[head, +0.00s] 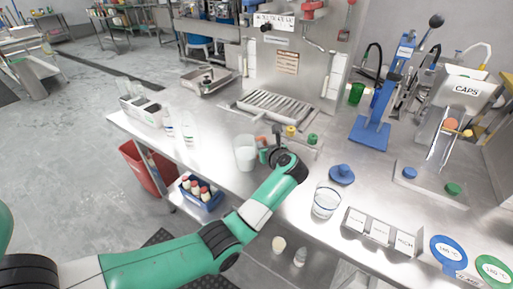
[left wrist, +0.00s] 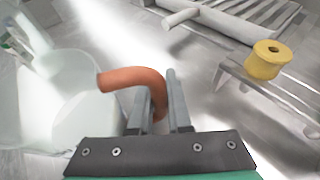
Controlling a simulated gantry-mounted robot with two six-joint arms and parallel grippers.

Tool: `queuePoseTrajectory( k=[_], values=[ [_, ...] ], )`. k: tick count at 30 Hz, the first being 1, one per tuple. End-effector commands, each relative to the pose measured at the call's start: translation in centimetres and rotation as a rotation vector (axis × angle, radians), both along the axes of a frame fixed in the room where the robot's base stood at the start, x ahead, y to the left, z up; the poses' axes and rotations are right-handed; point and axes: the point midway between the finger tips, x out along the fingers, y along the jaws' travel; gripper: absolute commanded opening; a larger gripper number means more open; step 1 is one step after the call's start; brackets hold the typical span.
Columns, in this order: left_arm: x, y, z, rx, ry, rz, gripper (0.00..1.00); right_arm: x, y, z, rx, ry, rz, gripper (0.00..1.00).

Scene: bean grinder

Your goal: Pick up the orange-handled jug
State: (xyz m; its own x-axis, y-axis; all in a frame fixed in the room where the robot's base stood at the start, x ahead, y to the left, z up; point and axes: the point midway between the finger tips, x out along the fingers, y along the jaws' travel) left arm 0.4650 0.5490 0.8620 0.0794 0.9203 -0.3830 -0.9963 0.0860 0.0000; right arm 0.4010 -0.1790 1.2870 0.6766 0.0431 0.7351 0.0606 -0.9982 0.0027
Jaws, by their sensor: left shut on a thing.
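The jug (head: 245,158) is a translucent whitish vessel standing on the steel bench in the head view. Its orange handle (head: 261,140) points right toward my left gripper (head: 276,137). In the left wrist view, the jug (left wrist: 62,100) fills the left side and the curved orange handle (left wrist: 132,77) runs between the two grey fingers of my left gripper (left wrist: 159,82). The fingers are shut on the handle. The right gripper is not in view.
A yellow knob (head: 290,131) and a green knob (head: 312,139) stand right of the gripper. Clear bottles (head: 188,133) stand to the left. A slatted drain tray (head: 276,107) lies behind.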

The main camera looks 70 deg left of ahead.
Motion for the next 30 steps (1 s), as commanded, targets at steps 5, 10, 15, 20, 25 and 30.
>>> queuePoseTrajectory(
  k=[5,10,15,20,25,30],
  values=[
    [0.0,0.0,0.7,0.001,-0.001,0.000,0.00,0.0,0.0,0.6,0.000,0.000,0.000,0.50],
    [0.0,0.0,2.1,0.001,-0.002,0.001,0.00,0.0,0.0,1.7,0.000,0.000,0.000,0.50],
    [-0.2,-0.1,3.9,0.002,-0.002,0.001,0.00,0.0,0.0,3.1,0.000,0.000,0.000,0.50],
    [-1.6,-0.8,5.8,0.002,-0.002,0.000,0.00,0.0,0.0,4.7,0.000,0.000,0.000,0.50],
    [-3.2,-1.6,7.9,0.002,-0.003,0.000,0.00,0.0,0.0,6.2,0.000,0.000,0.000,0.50],
    [-5.0,-2.5,9.8,0.001,-0.001,-0.001,0.00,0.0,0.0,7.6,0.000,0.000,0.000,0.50]
  ],
)
